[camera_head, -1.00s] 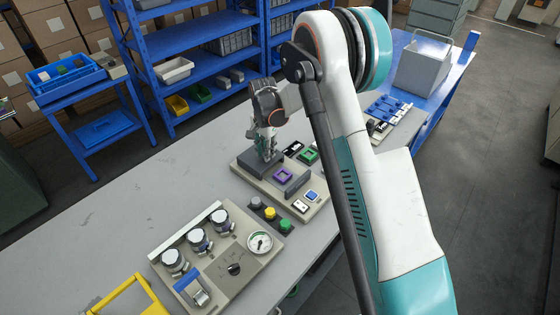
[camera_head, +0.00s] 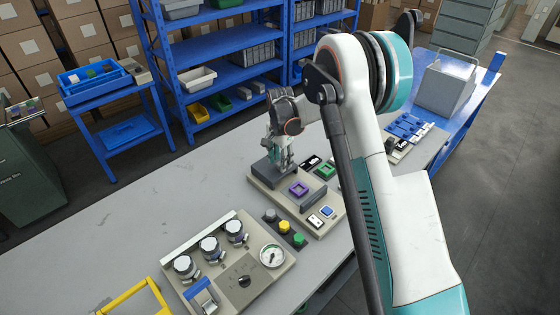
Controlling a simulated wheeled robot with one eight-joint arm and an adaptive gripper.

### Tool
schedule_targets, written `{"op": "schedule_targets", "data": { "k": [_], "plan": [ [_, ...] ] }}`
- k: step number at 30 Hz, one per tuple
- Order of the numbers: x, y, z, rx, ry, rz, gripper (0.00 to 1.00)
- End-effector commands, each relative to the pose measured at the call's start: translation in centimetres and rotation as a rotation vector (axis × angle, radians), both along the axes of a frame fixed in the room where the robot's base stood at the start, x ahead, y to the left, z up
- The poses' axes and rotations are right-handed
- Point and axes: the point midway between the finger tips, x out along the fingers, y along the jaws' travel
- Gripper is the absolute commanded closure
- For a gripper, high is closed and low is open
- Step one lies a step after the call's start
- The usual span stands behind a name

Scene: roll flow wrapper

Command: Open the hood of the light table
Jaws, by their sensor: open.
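My gripper (camera_head: 283,158) points down at the far left end of a beige panel (camera_head: 323,230), close above or beside a dark grey block (camera_head: 268,174) there. I cannot tell whether it touches the block. The fingers are small in view, with no object seen between them; the jaws are open. The panel also carries a purple square frame (camera_head: 299,189), a green square frame (camera_head: 325,171) and a dark raised bar (camera_head: 314,201). A grey box with a handle (camera_head: 445,88) stands on the blue bench at the upper right. I cannot tell for sure which part is the light table's hood.
A beige unit with several knobs and a gauge (camera_head: 272,256) lies in front, beside a yellow handle (camera_head: 134,298). Round buttons (camera_head: 284,227) sit between it and the panel. Blue shelves (camera_head: 210,62) stand behind. The table's left part (camera_head: 130,215) is clear.

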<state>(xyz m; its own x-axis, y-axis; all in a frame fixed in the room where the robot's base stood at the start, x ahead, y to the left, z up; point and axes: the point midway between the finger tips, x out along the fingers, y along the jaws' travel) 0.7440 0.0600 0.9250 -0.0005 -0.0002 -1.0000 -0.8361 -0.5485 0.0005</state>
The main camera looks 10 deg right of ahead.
Motion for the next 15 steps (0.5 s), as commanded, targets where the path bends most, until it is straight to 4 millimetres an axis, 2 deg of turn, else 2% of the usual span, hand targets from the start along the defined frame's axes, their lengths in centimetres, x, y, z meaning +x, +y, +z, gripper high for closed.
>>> {"op": "schedule_targets", "data": {
  "k": [15],
  "plan": [
    [0.0,0.0,9.3,0.0,0.0,0.0,0.58]
  ]
}}
